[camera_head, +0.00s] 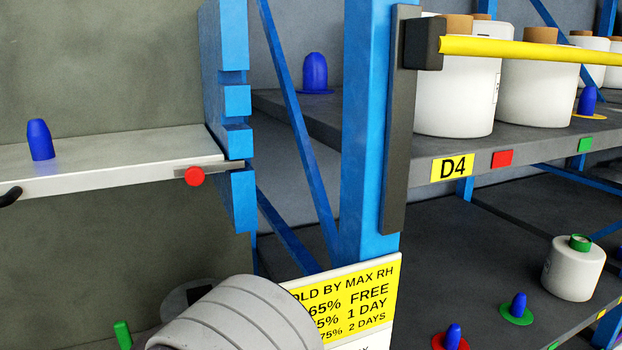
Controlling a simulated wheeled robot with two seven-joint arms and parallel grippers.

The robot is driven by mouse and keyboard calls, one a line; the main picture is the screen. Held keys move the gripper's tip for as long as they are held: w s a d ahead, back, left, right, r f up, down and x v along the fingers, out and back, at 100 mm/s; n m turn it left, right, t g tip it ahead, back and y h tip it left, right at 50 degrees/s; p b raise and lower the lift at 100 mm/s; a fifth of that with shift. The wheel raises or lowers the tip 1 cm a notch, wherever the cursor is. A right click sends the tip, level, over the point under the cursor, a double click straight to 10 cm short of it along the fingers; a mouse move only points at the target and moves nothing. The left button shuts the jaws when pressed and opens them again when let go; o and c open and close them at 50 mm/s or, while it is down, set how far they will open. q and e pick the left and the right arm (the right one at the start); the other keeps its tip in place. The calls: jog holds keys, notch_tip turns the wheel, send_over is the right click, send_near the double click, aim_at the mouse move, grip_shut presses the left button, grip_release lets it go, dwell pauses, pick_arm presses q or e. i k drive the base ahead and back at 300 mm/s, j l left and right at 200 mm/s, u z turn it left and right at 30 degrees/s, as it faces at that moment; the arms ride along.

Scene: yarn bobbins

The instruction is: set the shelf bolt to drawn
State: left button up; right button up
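The shelf bolt is a flat grey bar with a round red knob (195,176) on the front edge, at the right end of the pale shelf (95,163) at left. The bar reaches right from the knob to the notched blue upright (238,100), and its tip overlaps the upright at a notch. How deep the tip sits in the notch is hard to tell. Neither of my grippers is in view, and nothing touches the knob.
A blue cone (41,140) stands on the pale shelf; a black curved handle (9,196) shows at its left. A blue post (366,140) carries a yellow bar (530,49) across white bobbins (455,90). A grey ribbed body covers the bottom centre. Space before the knob looks clear.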

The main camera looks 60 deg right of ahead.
aim_at(193, 174)
jog(key=j+z, duration=0.15)
jog(key=z, duration=1.5)
jog(key=k+l, duration=0.05)
